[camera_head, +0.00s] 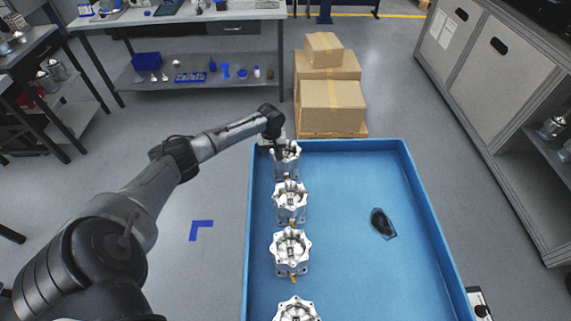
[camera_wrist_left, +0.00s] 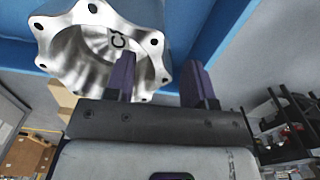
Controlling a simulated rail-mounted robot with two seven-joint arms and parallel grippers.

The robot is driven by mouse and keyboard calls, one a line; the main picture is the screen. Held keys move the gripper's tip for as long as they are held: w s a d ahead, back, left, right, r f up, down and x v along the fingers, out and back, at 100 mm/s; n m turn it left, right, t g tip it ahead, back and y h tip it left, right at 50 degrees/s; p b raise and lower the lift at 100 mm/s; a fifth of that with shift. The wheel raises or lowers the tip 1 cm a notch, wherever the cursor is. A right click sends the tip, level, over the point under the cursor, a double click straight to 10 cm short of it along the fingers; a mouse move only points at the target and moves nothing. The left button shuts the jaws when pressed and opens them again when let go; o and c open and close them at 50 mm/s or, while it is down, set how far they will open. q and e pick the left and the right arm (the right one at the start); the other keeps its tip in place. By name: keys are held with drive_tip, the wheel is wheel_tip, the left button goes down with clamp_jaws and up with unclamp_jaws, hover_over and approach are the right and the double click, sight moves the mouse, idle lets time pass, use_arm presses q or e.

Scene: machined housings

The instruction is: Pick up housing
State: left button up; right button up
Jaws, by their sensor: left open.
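Several silvery machined housings with scalloped, bolt-holed rims stand in a column along the left side of a blue tray (camera_head: 420,215). They are a near housing (camera_head: 297,310), a third housing (camera_head: 290,250), a second housing (camera_head: 291,202) and the far housing (camera_head: 287,165). My left gripper (camera_head: 281,148) is at the far housing's rim. In the left wrist view, the open left gripper (camera_wrist_left: 160,62) has one dark finger overlapping the opening of a housing (camera_wrist_left: 80,60) and the other finger outside it. I cannot tell whether a finger touches the wall. My right gripper is not in view.
A dark, flat object (camera_head: 382,223) lies in the tray's otherwise clear right part. Cardboard boxes (camera_head: 333,105) stand on a pallet behind the tray. A workbench (camera_head: 185,17) is at the back left, and grey cabinets (camera_head: 492,80) are at the right.

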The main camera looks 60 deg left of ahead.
use_arm(q)
drive_tip(key=shift+f, duration=1.6)
drive_tip(key=shift+c, duration=0.2)
clamp_jaws()
drive_tip(key=shift+r, duration=0.1)
